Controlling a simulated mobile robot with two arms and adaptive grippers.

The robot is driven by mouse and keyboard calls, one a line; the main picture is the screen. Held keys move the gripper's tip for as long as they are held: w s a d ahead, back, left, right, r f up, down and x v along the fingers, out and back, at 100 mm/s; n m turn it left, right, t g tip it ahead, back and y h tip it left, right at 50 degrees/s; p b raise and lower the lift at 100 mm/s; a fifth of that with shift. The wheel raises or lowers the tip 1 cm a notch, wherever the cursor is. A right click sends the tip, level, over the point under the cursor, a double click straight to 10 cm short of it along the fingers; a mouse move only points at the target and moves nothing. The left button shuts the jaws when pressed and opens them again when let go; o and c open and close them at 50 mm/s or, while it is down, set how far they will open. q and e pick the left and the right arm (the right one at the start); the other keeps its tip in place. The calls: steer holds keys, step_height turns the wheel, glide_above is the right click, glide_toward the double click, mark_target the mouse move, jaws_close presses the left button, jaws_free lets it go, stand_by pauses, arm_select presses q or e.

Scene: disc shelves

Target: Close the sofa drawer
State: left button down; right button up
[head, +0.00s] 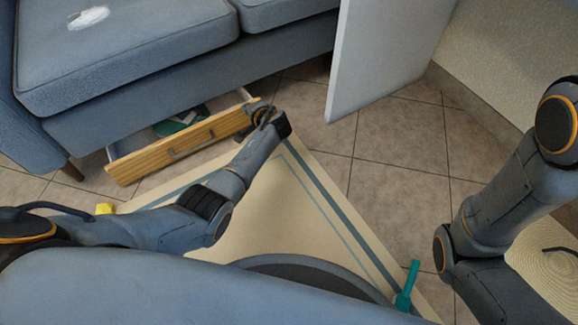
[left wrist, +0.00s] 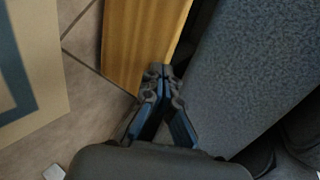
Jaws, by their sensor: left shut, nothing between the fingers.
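The sofa drawer (head: 180,145) stands pulled out from under the blue sofa (head: 150,95), its wooden front and dark handle facing me. A dark green object (head: 180,121) lies inside it. My left gripper (head: 262,114) is at the right end of the drawer front. In the left wrist view, the closed, empty fingers (left wrist: 166,76) are at the edge of the wooden drawer front (left wrist: 143,40), beside the blue sofa fabric (left wrist: 255,70). I cannot tell whether they touch the wood. My right arm shows at the right, but its gripper is out of view.
A pale upright panel (head: 385,50) stands right of the sofa. A beige rug (head: 290,205) with a blue-grey border lies before the drawer. A teal object (head: 407,287) and a yellow object (head: 104,209) are near the rug's edges. Tiled floor (head: 400,150) is clear at the right.

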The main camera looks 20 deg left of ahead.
arm_select(q)
steer(key=shift+w+a, duration=0.45)
steer(key=shift+a, duration=0.1)
